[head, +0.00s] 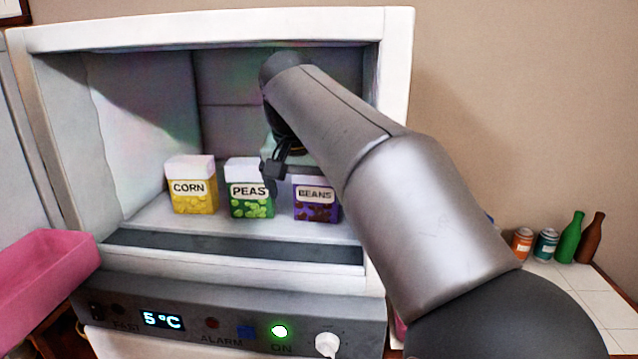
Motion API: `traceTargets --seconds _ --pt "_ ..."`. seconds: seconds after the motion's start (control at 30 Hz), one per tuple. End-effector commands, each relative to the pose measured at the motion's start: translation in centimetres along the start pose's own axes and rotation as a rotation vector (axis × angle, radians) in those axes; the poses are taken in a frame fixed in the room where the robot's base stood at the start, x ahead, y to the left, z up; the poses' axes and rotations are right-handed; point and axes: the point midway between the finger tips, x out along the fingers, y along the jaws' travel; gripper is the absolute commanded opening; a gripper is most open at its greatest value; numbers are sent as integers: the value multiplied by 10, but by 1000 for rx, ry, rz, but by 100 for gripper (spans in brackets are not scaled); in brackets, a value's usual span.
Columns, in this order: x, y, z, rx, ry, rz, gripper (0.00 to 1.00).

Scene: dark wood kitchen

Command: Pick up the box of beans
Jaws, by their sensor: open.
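The box of beans (317,205) is purple with a pale label reading BEANS. It stands upright on the floor of the open white fridge compartment (150,215), the rightmost of three boxes. My gripper (271,183) is inside the compartment, in front of the gap between the peas box (250,200) and the beans box in the picture. It is open. Its fingers are small and partly hidden by my arm, and I cannot tell how far they are from the beans.
A yellow corn box (191,195) stands left of the peas. A pink bin (45,275) is at the lower left. A control panel (215,322) lies below the compartment. Cans (523,243) and a green bottle (569,238) stand on a tiled counter at right. The left compartment floor is free.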

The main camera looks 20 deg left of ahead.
Motion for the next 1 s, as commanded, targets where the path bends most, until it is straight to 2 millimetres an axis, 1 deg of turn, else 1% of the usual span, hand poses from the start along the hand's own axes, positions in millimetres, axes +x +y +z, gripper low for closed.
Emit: traceTargets --seconds 0.03,0.2,0.3,0.47,0.73,0.77,0.83,1.0 --pt "1 1 -12 4 -1 2 100" --pt "12 1 -40 2 0 2 100" --pt "17 1 -50 2 1 1 100" --pt "22 1 -59 1 1 0 100" --pt "36 1 -98 1 0 2 100" --pt "37 2 -102 2 0 2 100" --pt "47 1 -98 0 -1 1 100" --pt "52 1 -98 0 1 -1 100"
